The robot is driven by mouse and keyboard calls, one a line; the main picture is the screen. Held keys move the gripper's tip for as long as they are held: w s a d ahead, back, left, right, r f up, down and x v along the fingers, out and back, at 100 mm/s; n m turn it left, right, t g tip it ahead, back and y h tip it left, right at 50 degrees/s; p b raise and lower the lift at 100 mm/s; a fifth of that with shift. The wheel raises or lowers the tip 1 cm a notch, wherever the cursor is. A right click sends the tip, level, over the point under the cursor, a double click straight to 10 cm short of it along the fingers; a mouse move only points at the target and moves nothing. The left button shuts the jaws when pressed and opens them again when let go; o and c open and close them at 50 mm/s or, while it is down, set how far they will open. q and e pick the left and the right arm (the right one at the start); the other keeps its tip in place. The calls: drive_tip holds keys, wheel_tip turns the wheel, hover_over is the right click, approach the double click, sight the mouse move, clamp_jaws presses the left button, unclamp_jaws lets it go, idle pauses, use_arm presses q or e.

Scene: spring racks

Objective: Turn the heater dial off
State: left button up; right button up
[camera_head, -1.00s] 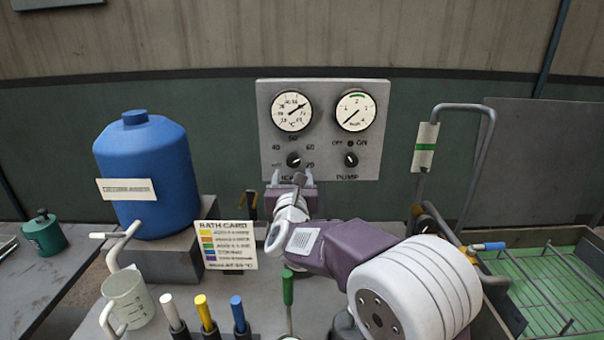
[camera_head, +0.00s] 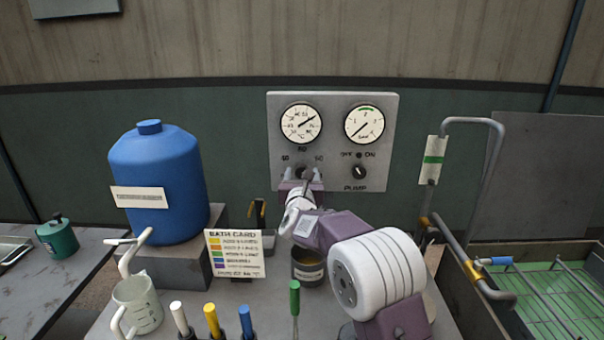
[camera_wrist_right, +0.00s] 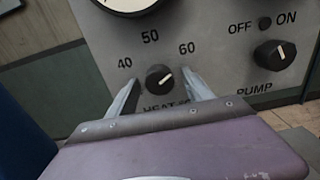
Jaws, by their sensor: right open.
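The heater dial (camera_wrist_right: 159,79) is a small black knob with a white mark on the grey control panel (camera_wrist_right: 215,35). In the right wrist view its mark points up and to the right, between the printed 50 and 60. My right gripper (camera_wrist_right: 161,74) is open, with one finger on each side of the dial; contact is not clear. The lettering under the dial is partly hidden by the gripper. In the head view my right gripper (camera_head: 303,179) covers most of the dial. My left gripper is out of view.
The pump knob (camera_head: 359,172) is on the panel's right, below two round gauges. A blue drum (camera_head: 160,190), a bath card (camera_head: 235,254) and a beaker (camera_head: 137,304) stand left. A wire-rack green tray (camera_head: 545,290) is at right.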

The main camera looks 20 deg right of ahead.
clamp_jaws()
